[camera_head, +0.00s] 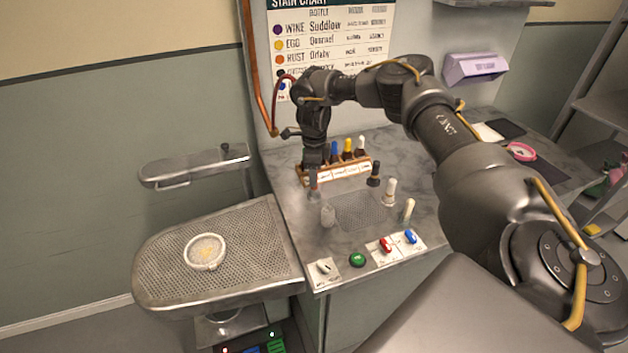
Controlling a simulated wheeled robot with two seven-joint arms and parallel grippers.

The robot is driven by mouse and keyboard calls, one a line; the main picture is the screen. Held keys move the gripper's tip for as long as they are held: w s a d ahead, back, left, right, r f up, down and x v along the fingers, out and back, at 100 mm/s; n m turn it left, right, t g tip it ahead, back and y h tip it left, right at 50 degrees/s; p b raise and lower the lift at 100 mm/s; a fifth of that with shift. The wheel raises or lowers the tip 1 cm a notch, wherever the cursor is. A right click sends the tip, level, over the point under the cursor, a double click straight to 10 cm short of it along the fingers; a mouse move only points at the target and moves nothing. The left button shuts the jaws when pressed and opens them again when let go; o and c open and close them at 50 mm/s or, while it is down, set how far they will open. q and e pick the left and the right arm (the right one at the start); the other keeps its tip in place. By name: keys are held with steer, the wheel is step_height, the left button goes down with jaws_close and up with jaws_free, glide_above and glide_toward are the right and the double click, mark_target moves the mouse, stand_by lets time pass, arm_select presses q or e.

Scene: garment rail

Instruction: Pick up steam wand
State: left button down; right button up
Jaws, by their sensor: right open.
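My right arm reaches in from the right, over the counter. Its gripper (314,182) points down at the counter's left side, by the bottle rack, and is open. I cannot make out anything clearly held between its fingers. A copper pipe (251,70) runs down the wall at the left, and a thin dark red hose (275,92) curves up from it behind my wrist. A small dark rod with a rounded end (289,133) sticks out left of my wrist; I cannot tell whether it is the steam wand. No wand shows clearly otherwise. My left gripper is not in view.
A wooden rack (351,170) of coloured-cap bottles stands on the marble counter (285,225). A dark-capped bottle (374,174), a pale-capped bottle (389,192), a small clear glass (328,215) and switches with a green button (357,260) are nearby. A perforated board (165,265) holds a round white piece (205,251).

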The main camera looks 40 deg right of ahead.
step_height(320, 180, down, 2)
steer(key=shift+f, duration=0.15)
jaws_close()
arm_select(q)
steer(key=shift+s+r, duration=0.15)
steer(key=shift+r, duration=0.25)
